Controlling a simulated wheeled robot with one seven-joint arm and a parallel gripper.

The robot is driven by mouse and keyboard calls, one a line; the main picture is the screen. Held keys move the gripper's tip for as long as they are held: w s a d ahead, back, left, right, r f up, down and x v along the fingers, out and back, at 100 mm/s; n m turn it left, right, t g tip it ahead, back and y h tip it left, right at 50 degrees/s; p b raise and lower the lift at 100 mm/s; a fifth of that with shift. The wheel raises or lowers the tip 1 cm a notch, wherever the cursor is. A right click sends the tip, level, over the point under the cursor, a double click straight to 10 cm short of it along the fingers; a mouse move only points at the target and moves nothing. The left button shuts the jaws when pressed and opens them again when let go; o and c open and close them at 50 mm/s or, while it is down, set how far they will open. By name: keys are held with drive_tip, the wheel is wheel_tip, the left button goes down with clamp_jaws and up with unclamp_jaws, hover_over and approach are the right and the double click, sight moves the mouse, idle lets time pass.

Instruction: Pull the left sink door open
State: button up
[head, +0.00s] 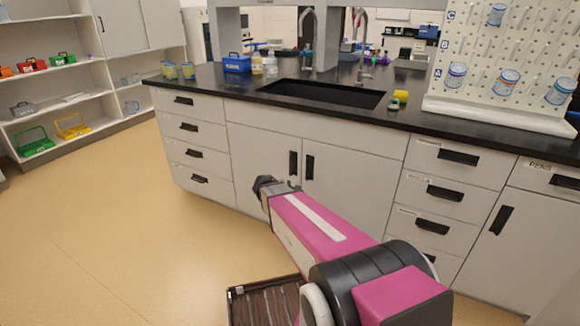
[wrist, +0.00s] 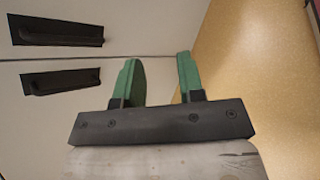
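The left sink door (head: 258,152) is a pale grey panel under the sink and looks closed. Its black upright handle (head: 293,164) is near its right edge. The right sink door (head: 355,185) has its own black handle (head: 309,167) close beside it. My gripper (head: 263,184) is in front of the left door, left of and lower than its handle. In the turned wrist view, the left door's handle (wrist: 62,80) is the lower one. The green fingers (wrist: 158,82) are apart with nothing between them, and the handle lies off to their left.
The black sink (head: 322,95) is set in the dark counter above. Drawers (head: 192,128) stand left of the doors, and more drawers (head: 447,190) stand right. The tan floor (head: 110,220) is clear at the left. A pegboard (head: 505,65) stands on the counter.

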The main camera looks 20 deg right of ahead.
drive_tip(key=w+a+r+n+t+h, duration=0.2)
drive_tip(key=w+n+t, duration=0.2)
drive_tip(key=w+n, duration=0.25)
drive_tip(key=w+a+r+n+t+h, duration=0.1)
drive_tip(key=w+a+n+t+h, duration=0.15)
drive_tip(key=w+n, duration=0.4)
drive_tip(key=shift+m+t, duration=0.4)
drive_tip(key=shift+t, duration=0.05)
drive_tip(key=x, duration=1.1)
drive_tip(key=shift+w+a+f, duration=0.15)
drive_tip(key=shift+w+a, duration=0.05)
drive_tip(key=shift+w, duration=0.1)
clamp_jaws()
